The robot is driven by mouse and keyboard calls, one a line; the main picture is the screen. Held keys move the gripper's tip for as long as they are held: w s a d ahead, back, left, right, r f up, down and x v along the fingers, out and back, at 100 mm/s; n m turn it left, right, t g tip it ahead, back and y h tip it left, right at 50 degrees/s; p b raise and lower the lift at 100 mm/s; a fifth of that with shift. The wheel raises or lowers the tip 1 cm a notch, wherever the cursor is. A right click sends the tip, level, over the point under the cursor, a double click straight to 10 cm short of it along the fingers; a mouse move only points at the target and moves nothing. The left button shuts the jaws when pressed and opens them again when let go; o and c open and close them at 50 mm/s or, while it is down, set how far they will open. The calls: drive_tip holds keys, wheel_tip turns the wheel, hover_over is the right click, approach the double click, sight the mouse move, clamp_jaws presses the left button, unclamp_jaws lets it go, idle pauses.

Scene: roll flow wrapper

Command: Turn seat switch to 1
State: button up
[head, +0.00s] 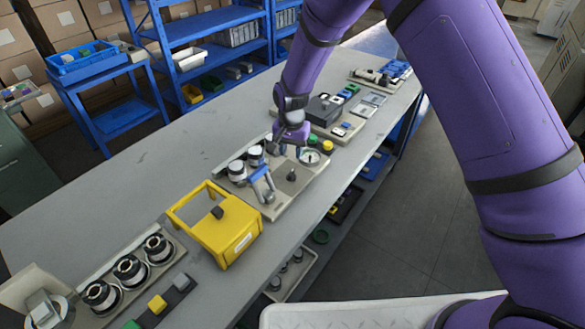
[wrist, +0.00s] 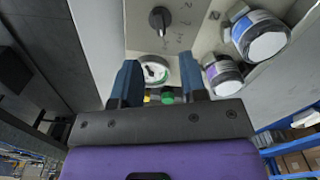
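A black rotary knob (head: 291,175) sits on the beige panel (head: 310,187) in the middle of the bench. It also shows at the top of the wrist view (wrist: 159,19), with small marks beside it that I cannot read clearly. A second dark knob (head: 217,212) sits on top of the yellow box (head: 232,240). No label readable here tells which knob is the seat switch. My gripper (wrist: 158,75) is open and empty, its two fingers apart. In the head view, my gripper (head: 290,140) is over the panel's far side, apart from both knobs.
A white round dial (head: 311,157) and green and yellow buttons (head: 328,146) lie near my gripper. Black rings (head: 130,270) sit at the lower left. The back left bench is clear.

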sight(292, 172)
wheel_tip(292, 172, down, 9)
drive_tip(key=shift+r, duration=0.15)
idle(0.4)
clamp_jaws()
